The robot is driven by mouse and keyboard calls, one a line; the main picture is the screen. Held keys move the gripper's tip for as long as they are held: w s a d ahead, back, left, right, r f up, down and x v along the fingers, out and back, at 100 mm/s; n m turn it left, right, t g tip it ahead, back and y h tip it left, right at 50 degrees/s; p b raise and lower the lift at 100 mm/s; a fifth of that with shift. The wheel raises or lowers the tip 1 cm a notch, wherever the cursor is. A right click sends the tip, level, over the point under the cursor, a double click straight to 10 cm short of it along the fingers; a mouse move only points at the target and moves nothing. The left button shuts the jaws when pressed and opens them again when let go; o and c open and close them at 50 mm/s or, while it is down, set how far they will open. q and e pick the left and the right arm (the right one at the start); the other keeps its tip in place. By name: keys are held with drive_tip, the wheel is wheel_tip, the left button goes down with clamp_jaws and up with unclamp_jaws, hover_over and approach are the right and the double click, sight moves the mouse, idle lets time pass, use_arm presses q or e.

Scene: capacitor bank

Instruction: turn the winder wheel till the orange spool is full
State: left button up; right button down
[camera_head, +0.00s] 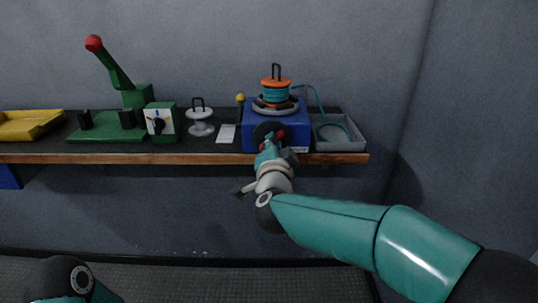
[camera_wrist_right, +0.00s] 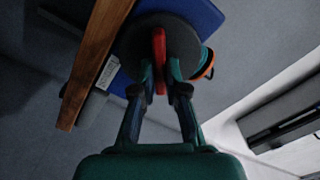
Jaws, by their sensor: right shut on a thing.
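The orange spool (camera_head: 276,82) sits on top of the blue winder box (camera_head: 299,132) with teal cord wound around it. A black handle loop rises from its top. The winder wheel (camera_head: 268,130) is a dark disc on the box's front, partly hidden by my right gripper (camera_head: 268,149). In the right wrist view, the wheel (camera_wrist_right: 187,37) has a red bar (camera_wrist_right: 159,48) across its face. My right gripper (camera_wrist_right: 159,72) is shut on this red bar, one finger on each side. My left gripper is not in view; only a piece of my left arm shows at the bottom left.
Teal cord (camera_head: 316,96) runs from the spool to a grey tray (camera_head: 355,146) at the right. Left of the box stand a yellow-tipped lever (camera_head: 240,98), a white spool (camera_head: 200,128), a dial box (camera_head: 161,122) and a green press (camera_head: 118,75). A yellow tray (camera_head: 28,127) is farther left.

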drive_tip(key=shift+d+f+m+b, duration=0.1)
drive_tip(key=shift+f+m+b, duration=0.1)
drive_tip(key=shift+m+b, duration=0.9)
drive_tip(key=shift+f+m+b, duration=0.15)
drive_tip(key=shift+m+b, duration=0.55)
drive_tip(key=shift+m, duration=0.8)
drive_tip(key=shift+d+f+m+b, duration=0.1)
drive_tip(key=shift+f+m+b, duration=0.1)
drive_tip(key=shift+m+b, duration=0.9)
drive_tip(key=shift+m, duration=0.4)
drive_tip(key=c, duration=1.2)
unclamp_jaws()
drive_tip(key=shift+r, duration=0.1)
drive_tip(key=shift+r, duration=0.15)
drive_tip(key=s, duration=1.2)
